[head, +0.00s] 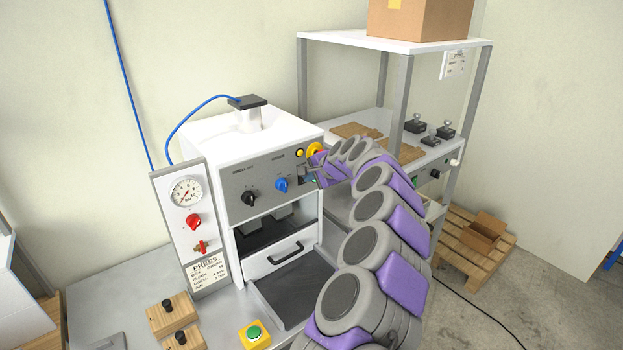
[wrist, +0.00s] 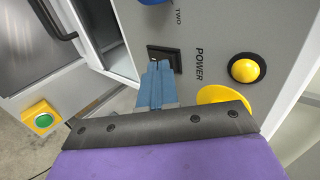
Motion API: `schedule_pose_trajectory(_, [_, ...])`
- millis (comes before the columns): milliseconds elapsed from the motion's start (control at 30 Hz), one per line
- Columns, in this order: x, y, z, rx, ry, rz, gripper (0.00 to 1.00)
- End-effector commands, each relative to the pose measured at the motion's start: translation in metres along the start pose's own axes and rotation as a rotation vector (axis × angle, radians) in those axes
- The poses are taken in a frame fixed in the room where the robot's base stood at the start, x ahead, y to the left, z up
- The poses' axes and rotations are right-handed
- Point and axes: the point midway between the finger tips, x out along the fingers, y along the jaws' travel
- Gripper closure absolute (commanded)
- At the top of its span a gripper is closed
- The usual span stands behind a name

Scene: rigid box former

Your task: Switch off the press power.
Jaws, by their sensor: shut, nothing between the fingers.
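The press (head: 232,135) is a white box with a grey control panel (head: 238,188) in the head view. In the wrist view its black power switch (wrist: 165,55) sits in the panel beside the word POWER. My gripper (wrist: 158,68) is shut and empty, its blue fingertips at the switch's lower edge and partly over it. I cannot tell whether they touch it, nor which way the switch is set. In the head view my gripper (head: 309,175) is at the panel's right end and hides the switch.
A yellow button (wrist: 247,68) and a partly hidden yellow disc (wrist: 222,95) are close to my fingers. Blue (head: 281,185) and black (head: 249,198) knobs are left of them. A gauge panel (head: 187,225) stands left. A green button box (head: 254,334) is in front.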

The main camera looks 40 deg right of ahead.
Motion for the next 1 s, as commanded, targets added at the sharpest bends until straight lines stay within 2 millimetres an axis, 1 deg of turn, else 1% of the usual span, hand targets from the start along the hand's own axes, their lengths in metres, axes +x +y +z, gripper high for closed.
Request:
schedule_pose_trajectory(233, [0.000,-0.001,0.000,0.000,0.000,0.005,1.00])
schedule_pose_trajectory(400, [0.002,-0.006,0.000,-0.001,0.000,0.053,1.00])
schedule_pose_trajectory(633, [0.004,-0.004,0.000,0.000,-0.001,0.051,1.00])
schedule_pose_trajectory(1000, [-0.005,-0.015,0.000,0.000,0.000,0.050,1.00])
